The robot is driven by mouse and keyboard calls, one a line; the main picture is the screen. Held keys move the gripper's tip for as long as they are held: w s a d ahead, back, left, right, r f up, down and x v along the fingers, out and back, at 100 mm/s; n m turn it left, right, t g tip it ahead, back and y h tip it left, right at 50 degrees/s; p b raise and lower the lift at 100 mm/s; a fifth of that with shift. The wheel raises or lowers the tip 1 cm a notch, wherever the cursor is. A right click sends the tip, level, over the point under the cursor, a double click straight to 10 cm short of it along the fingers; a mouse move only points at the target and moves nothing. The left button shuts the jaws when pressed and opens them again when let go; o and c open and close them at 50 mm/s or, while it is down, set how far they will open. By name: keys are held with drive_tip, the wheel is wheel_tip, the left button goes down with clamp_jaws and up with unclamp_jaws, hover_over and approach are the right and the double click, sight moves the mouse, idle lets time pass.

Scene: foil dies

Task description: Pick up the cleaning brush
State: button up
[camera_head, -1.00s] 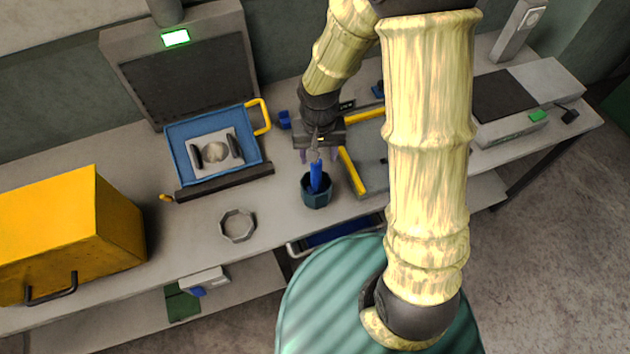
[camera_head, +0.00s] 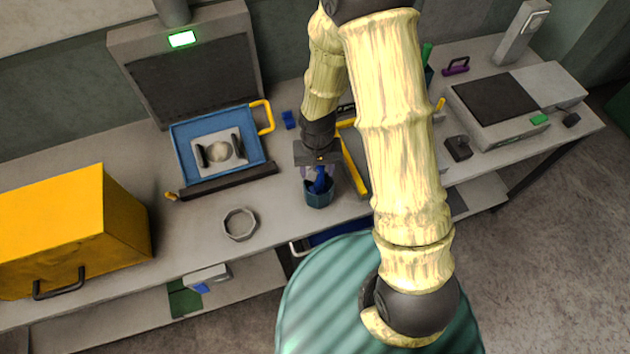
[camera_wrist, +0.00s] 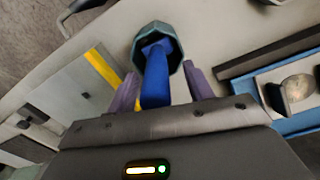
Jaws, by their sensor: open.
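The cleaning brush (camera_head: 320,179) has a blue handle and stands in a dark teal cup (camera_head: 319,198) near the front of the bench. Its lower end is hidden inside the cup. In the wrist view the blue brush handle (camera_wrist: 156,80) rises out of the cup (camera_wrist: 140,50) toward my gripper. My gripper (camera_head: 318,171) is open over the cup, with the handle between its purple fingers. In the wrist view the fingers of my gripper (camera_wrist: 160,88) stand on either side of the handle, with a gap showing at the right.
A yellow box (camera_head: 60,230) stands far left. A yellow-edged tray (camera_head: 352,160) is close on the right. Bare bench lies between ring and cup.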

drive_tip(key=shift+d+f, duration=0.2)
drive_tip(key=shift+f, duration=0.4)
drive_tip(key=shift+d+f, duration=0.15)
drive_tip(key=shift+f, duration=0.45)
drive_tip(key=shift+a, duration=0.15)
drive_tip(key=shift+c, duration=0.9)
drive_tip(key=c, duration=0.9)
drive_tip(key=shift+w, duration=0.2)
drive_tip(key=shift+s+a, duration=0.1)
